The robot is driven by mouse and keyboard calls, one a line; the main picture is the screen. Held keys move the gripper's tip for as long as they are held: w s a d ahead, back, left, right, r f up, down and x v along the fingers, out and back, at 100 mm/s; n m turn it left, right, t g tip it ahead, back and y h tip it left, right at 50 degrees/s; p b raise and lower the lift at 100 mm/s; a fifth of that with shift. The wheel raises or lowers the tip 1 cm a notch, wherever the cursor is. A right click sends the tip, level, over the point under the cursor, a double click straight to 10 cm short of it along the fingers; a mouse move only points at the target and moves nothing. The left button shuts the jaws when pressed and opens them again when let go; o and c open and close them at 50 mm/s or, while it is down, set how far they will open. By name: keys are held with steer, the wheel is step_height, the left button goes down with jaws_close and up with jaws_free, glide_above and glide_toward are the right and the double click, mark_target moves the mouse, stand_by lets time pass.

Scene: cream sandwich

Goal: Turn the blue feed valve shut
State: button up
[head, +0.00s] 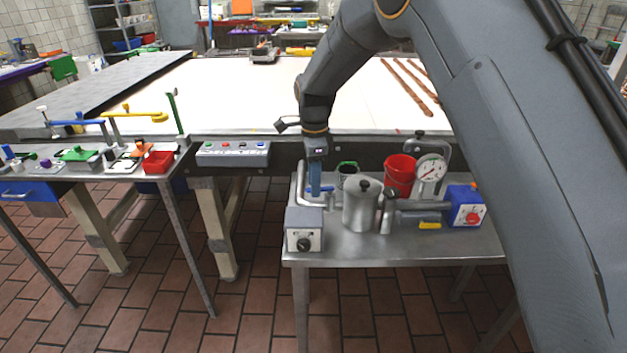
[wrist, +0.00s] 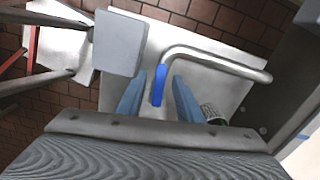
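The blue feed valve's handle (wrist: 159,85) is a flat blue lever beside a bent silver pipe (wrist: 222,58) in the wrist view. My gripper (wrist: 158,88) is open, with one blue finger on each side of the handle and a visible gap to each. In the head view my gripper (head: 315,190) points down over the left part of the small steel table (head: 400,248). A bit of the blue handle (head: 328,189) shows just right of the fingers; the rest is hidden there. I cannot tell how deep the fingers reach around it.
Close by stand a grey box with a black knob (head: 304,238), a lidded steel pot (head: 361,212), a dark cup with a green rim (head: 347,168), a red bucket (head: 399,174), a gauge (head: 431,172) and a blue box with a red button (head: 464,207). A large conveyor table (head: 230,85) lies behind.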

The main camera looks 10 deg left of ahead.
mark_target(326, 188)
jaws_close()
steer(key=shift+s+n, duration=0.1)
steer(key=shift+n, duration=0.2)
steer(key=d+n, duration=0.1)
steer(key=n, duration=0.3)
steer(key=s+d+n, duration=0.1)
steer(key=n, duration=0.3)
steer(key=s+d+n, duration=0.1)
steer(key=n, duration=0.2)
steer(key=shift+s+d+n, duration=0.25)
steer(key=shift+d+n, duration=0.1)
steer(key=shift+n, duration=0.05)
steer(key=shift+d+n, duration=0.35)
steer(key=shift+n, duration=0.6)
steer(key=shift+d+n, duration=0.35)
steer(key=shift+n, duration=0.6)
steer(key=shift+r, duration=0.1)
